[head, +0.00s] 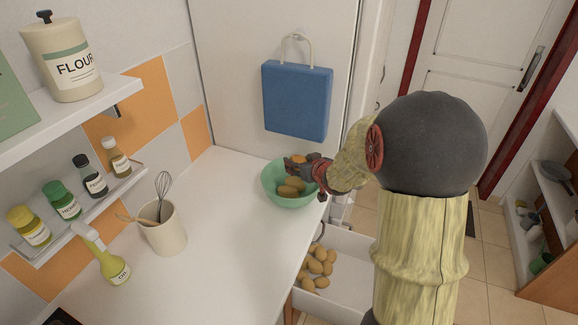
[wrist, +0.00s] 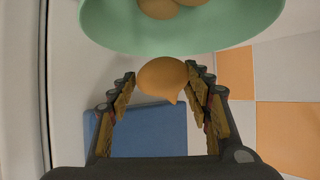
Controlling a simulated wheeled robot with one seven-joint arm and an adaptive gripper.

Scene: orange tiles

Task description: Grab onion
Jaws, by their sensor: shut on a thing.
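An orange-brown onion (wrist: 162,78) with a small pointed tip sits between the fingertips of my gripper (wrist: 161,82) in the wrist view. The fingers are shut on it from both sides. In the head view my gripper (head: 297,164) is at the green bowl's far rim, and a bit of the onion (head: 299,158) shows orange there. The green bowl (head: 276,199) stands near the counter's right edge with a few brown roundish things (head: 291,187) in it. The bowl (wrist: 150,42) also shows at the top of the wrist view, apart from the onion.
A blue bag (head: 297,100) hangs on the white panel behind the bowl. A crock (head: 163,228) with a whisk and an oil bottle (head: 113,268) stand on the left of the counter. An open drawer (head: 345,275) below holds several potatoes. The counter's middle is clear.

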